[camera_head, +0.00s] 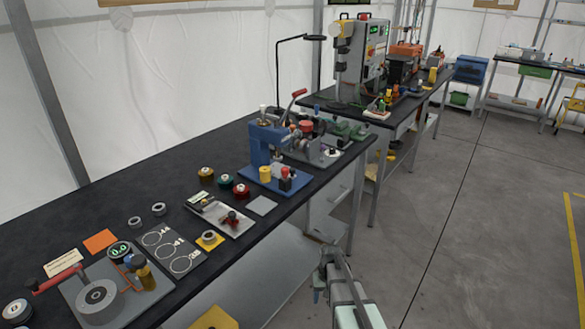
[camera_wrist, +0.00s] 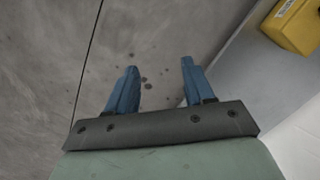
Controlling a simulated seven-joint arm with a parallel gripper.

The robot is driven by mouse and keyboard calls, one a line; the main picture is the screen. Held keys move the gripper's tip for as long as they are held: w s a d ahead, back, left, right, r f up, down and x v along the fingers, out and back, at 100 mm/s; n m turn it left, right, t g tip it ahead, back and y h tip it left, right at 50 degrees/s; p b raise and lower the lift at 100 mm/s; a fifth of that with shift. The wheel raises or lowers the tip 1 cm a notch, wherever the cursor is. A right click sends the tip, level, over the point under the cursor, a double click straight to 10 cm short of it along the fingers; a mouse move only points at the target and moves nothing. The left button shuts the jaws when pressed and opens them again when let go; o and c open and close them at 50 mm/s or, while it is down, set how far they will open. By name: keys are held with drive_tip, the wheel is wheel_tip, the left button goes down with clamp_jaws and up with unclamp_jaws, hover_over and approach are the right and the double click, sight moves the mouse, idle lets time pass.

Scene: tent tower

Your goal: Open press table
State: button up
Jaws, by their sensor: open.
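A blue press (camera_head: 268,145) with a red-knobbed lever stands at the far part of the near black-topped table (camera_head: 185,150). Several small parts lie around its base. I cannot tell which piece the task calls the press table. My gripper (camera_head: 318,290) is low in front of this table, over the floor, apart from the press. In the wrist view, its two blue fingers (camera_wrist: 159,75) are spread open with nothing between them. The grey floor shows beyond them. The press does not show in the wrist view.
A turntable fixture (camera_head: 97,300) with a red handle sits at the near left. Coloured spools (camera_head: 225,181) and a tray (camera_head: 220,213) lie mid-table. A second bench (camera_head: 385,118) with machines stands behind. A yellow object (camera_wrist: 295,25) shows at right. The floor at right is clear.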

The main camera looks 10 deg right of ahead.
drive_tip(key=w+d+r+t, duration=0.2)
drive_tip(key=w+d+r, duration=0.1)
drive_tip(key=w+r, duration=1.15)
drive_tip(key=w+d+r+t, duration=0.35)
drive_tip(key=w+r, duration=0.65)
drive_tip(key=r, duration=1)
drive_tip(key=n, duration=0.2)
approach(292, 169)
drive_tip(key=x, duration=0.8)
drive_tip(key=shift+c, duration=0.2)
clamp_jaws()
